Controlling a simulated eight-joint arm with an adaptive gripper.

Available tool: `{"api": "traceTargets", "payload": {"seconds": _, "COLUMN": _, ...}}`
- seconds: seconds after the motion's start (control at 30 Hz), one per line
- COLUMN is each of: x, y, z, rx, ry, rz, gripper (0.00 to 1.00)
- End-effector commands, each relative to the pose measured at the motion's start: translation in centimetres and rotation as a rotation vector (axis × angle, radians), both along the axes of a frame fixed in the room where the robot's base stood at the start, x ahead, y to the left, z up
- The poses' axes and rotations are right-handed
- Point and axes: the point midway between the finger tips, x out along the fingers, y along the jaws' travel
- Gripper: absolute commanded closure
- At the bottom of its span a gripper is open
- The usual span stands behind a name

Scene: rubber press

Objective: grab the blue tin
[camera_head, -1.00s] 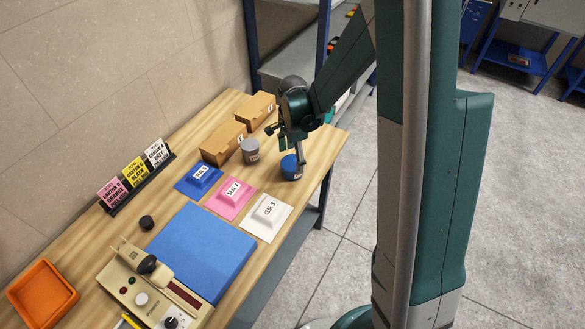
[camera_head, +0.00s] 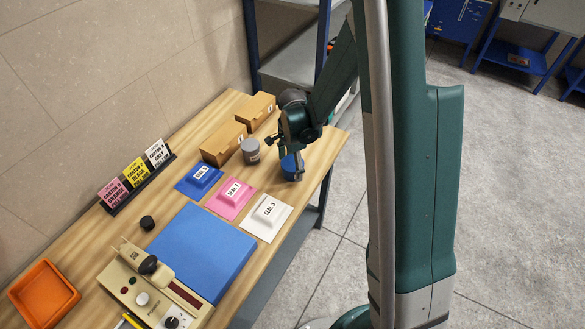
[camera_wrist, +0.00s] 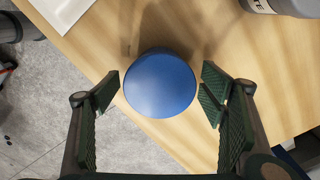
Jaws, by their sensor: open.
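The blue tin (camera_head: 290,166) stands on the wooden table near its right edge in the head view, partly hidden by my gripper. In the wrist view its round blue lid (camera_wrist: 160,84) is seen from above. My gripper (camera_wrist: 160,98) is open, with one finger on each side of the tin. A gap shows between the lid and the left finger, and a smaller one on the right. In the head view my gripper (camera_head: 294,172) points down at the tin.
A grey tin (camera_head: 250,151) stands close by on the left, with cardboard boxes (camera_head: 224,143) behind it. Blue, pink and white seal pads (camera_head: 267,217) lie in front. A press (camera_head: 152,290), blue mat (camera_head: 203,252) and orange tray (camera_head: 43,292) are nearer. The table edge is close on the right.

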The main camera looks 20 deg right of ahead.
Motion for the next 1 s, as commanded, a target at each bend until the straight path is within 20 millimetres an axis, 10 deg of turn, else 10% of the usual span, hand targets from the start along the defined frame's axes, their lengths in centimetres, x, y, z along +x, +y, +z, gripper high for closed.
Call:
{"api": "traceTargets", "payload": {"seconds": 0.77, "x": -0.05, "y": -0.01, "z": -0.95, "rx": 0.000, "ry": 0.000, "rz": 0.000, "gripper": 0.29}}
{"api": "traceTargets", "payload": {"seconds": 1.0, "x": -0.05, "y": -0.01, "z": -0.95, "rx": 0.000, "ry": 0.000, "rz": 0.000, "gripper": 0.60}}
